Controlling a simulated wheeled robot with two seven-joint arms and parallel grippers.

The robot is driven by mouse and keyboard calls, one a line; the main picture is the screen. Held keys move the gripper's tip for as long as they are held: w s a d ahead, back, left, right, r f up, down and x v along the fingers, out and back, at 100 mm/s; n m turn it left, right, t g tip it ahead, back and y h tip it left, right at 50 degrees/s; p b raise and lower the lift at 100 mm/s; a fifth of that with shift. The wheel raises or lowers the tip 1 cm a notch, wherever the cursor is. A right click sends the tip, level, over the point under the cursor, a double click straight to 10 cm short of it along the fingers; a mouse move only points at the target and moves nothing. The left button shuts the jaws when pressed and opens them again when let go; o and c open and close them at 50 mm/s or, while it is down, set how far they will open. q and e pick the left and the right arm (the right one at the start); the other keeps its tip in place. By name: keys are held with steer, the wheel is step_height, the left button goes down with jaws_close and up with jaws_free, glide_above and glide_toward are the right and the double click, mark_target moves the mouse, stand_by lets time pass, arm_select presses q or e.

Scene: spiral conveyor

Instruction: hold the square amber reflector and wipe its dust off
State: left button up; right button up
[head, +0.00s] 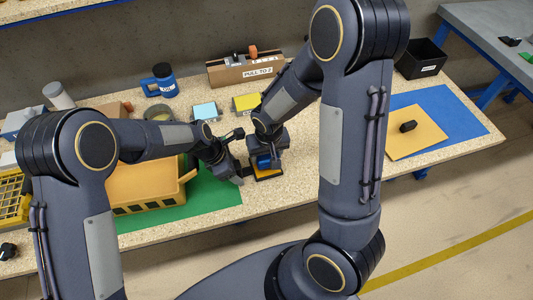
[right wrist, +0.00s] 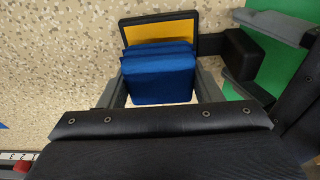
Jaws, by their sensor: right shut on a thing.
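The square amber reflector (right wrist: 163,31) has a black frame and a black block (right wrist: 245,55) on its right side in the right wrist view. In the head view only part of the reflector (head: 268,174) shows, beneath my right gripper. My right gripper (head: 264,158) is shut on a folded blue cloth (right wrist: 160,75), which overlaps the lower part of the amber face; I cannot tell whether they touch. My left gripper (head: 238,158) is beside the reflector; in the right wrist view its spread fingers (right wrist: 258,57) are on either side of the black block, with a gap showing above it.
A yellow crate (head: 150,187) stands on a green mat (head: 215,201) at left. A blue mat (head: 455,115) with an orange sheet lies right. Speckled table is free in front.

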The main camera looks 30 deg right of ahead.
stand_by(0.3)
arm_select(q)
steer(key=shift+v, duration=0.9)
steer(key=shift+f, duration=0.15)
steer(key=shift+x, duration=0.8)
jaws_close()
stand_by(0.7)
